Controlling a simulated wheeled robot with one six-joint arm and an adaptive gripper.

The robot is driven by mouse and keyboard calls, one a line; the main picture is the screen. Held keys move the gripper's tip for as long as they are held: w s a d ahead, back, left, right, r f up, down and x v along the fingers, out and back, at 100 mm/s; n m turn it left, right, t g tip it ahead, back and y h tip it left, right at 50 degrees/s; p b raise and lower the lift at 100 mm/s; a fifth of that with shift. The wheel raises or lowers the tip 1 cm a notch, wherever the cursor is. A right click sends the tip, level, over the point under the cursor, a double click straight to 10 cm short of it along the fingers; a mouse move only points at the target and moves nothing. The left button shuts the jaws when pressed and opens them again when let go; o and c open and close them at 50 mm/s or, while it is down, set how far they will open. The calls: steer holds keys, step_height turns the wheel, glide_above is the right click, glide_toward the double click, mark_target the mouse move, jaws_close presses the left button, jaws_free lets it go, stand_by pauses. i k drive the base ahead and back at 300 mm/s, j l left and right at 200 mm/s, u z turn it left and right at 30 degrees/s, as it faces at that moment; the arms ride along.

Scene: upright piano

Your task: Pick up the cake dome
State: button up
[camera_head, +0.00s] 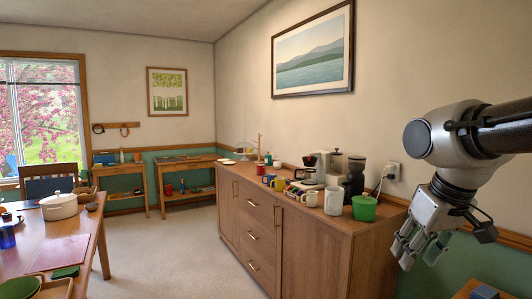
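A clear, faint dome-like shape, which looks like the cake dome (243,147), sits at the far end of the wooden sideboard (285,238). It is small and hard to make out, and a wooden stand is close beside it on the right. My gripper (420,254) hangs fingers-down at the right of the view, in front of the near end of the sideboard and far from the dome. Its fingers look apart, with nothing seen between them.
A dining table (98,225) with a white pot (59,206) stands left. Carpet between them is clear.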

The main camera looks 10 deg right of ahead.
mark_target(241, 148)
steer(key=i+j+u, duration=0.3)
steer(key=i, duration=0.65)
steer(key=i+u, duration=0.3)
steer(key=i, duration=2.9)
steer(key=i+j+z, duration=0.15)
steer(key=i+z, duration=0.35)
steer(key=i, duration=0.15)
steer(key=i+j+z, duration=0.45)
steer(key=i, duration=0.15)
steer(key=i+j+z, duration=0.95)
steer(key=j, duration=0.3)
